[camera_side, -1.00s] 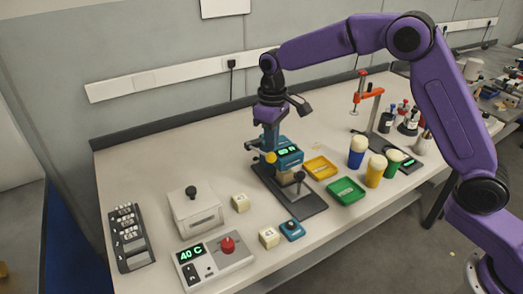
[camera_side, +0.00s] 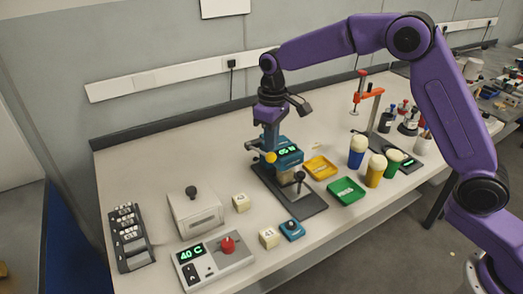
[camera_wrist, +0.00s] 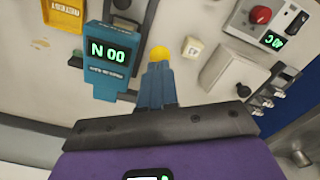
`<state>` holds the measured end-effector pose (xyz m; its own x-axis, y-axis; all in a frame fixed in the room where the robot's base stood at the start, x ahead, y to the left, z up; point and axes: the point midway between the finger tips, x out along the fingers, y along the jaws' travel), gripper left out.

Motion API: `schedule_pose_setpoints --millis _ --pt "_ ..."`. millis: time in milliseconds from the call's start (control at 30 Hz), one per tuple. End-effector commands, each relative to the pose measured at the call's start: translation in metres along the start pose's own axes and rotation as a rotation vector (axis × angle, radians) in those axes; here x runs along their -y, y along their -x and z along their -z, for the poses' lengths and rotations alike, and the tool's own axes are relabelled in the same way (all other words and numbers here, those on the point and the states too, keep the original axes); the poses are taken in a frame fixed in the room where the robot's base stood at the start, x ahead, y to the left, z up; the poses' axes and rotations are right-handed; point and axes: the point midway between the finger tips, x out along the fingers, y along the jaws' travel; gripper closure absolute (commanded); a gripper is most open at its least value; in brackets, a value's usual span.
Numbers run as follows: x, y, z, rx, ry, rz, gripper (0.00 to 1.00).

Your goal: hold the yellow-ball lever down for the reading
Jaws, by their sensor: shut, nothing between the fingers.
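The yellow ball (camera_side: 270,157) is on the end of the lever of a blue press-like tester (camera_side: 287,158). My gripper (camera_side: 269,148) points down at the ball from above in the side view. In the wrist view its blue fingers (camera_wrist: 157,70) are shut together, with nothing between them. The yellow ball (camera_wrist: 160,53) shows just beyond the fingertips. I cannot tell whether they press on it. The tester's green display (camera_wrist: 108,52) is lit in the wrist view, with an N and digits that are hard to read. The lever arm is mostly hidden.
Yellow (camera_side: 320,167) and green (camera_side: 346,191) trays lie right of the tester. Several cups and bottles stand farther right. A white box (camera_side: 195,210), a 40 C hot plate (camera_side: 214,257) and small cream blocks lie left and in front. Table between is partly free.

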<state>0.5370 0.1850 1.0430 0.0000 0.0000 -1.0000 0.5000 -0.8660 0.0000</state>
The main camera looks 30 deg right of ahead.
Motion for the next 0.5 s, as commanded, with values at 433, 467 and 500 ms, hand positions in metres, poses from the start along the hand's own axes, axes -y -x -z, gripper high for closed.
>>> schedule_pose_setpoints --millis 433,467,500 --pt "0.0000 -0.0031 0.0000 0.000 0.000 0.000 1.00" --pt "0.0000 -0.0041 0.0000 0.001 0.000 0.000 1.00" --pt "0.0000 -0.0056 0.0000 0.001 0.000 0.000 1.00"
